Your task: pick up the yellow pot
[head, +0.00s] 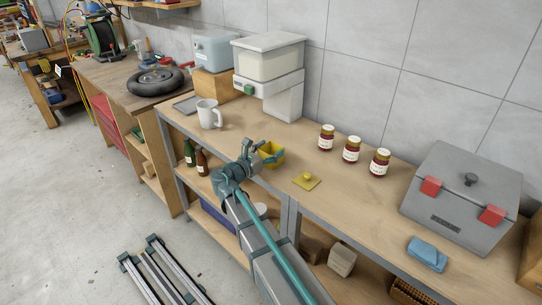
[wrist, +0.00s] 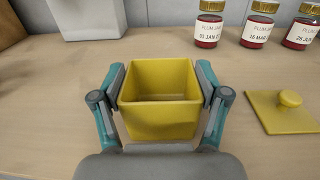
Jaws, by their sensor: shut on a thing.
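The yellow pot (wrist: 160,120) is a square, open-topped container, empty as far as I see, in the middle of the wrist view. My gripper (wrist: 160,84) has one finger on each side of the pot and is shut on it. In the head view the pot (head: 272,158) is at the bench's front part, partly hidden by my gripper (head: 262,150). I cannot tell whether the pot touches the bench top. A yellow square lid with a round knob (wrist: 288,108) lies on the bench to the right of the pot; it also shows in the head view (head: 306,181).
Three jam jars (head: 351,150) stand behind the lid. A grey toolbox (head: 460,200) with red latches and a blue cloth (head: 427,253) are on the right. A white mug (head: 209,114) and a white dispenser (head: 270,75) stand on the left. Bare bench surrounds the pot.

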